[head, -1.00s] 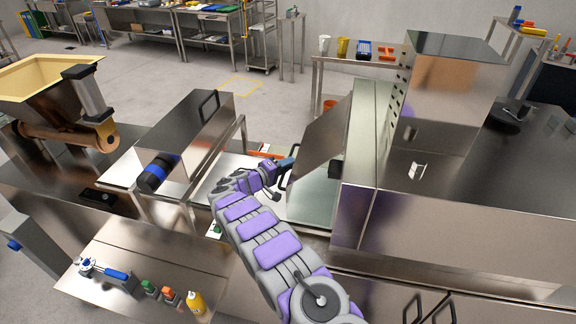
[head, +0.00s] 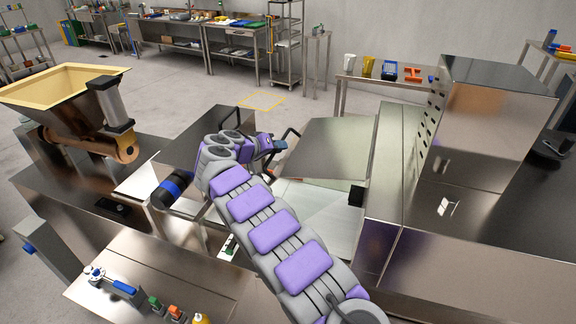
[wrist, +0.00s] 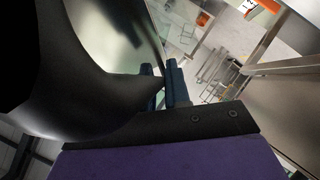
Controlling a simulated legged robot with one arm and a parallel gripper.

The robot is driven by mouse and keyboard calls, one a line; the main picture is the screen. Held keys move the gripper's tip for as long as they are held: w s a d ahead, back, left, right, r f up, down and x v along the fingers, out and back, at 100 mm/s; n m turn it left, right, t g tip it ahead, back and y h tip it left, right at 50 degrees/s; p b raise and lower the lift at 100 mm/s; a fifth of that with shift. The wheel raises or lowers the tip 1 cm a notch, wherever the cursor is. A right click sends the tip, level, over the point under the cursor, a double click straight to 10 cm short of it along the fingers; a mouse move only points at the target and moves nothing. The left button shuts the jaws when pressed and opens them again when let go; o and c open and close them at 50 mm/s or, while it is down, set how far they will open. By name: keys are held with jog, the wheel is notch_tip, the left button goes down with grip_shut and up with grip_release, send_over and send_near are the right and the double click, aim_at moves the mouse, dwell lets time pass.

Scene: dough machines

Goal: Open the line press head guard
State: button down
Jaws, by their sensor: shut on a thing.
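The line press head guard (head: 328,150) is a flat steel panel beside the tall steel cabinet, right of centre in the head view. It is raised and close to level, above a pale bed. A black bar handle (head: 292,133) sits at its left edge. My gripper (head: 280,146) is at this handle, with its blue fingertips shut on it. In the wrist view the blue fingertips (wrist: 172,84) are close together; a large dark curved shape beside them hides much of the grip.
A steel cabinet (head: 490,110) with slots stands right of the guard. Left of my arm are a steel cover (head: 200,135), a blue-and-black roller (head: 171,189) and a yellow-lined hopper (head: 62,85). Open floor lies beyond.

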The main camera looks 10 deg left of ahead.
notch_tip(320, 180, up, 19)
jog(key=m+y, duration=0.4)
jog(key=y, duration=0.1)
jog(key=s+d+r+m+t+y+b, duration=0.1)
jog(key=d+r+m+y+b, duration=0.2)
jog(key=d+r, duration=0.9)
jog(key=shift+s+d+r+m+y, duration=0.2)
jog(key=shift+s+r+m+y, duration=0.2)
jog(key=shift+r+y, duration=0.4)
jog(key=c, duration=1.2)
grip_release()
jog(key=shift+w+f, duration=0.1)
jog(key=shift+w, duration=0.05)
jog(key=shift+o, duration=0.2)
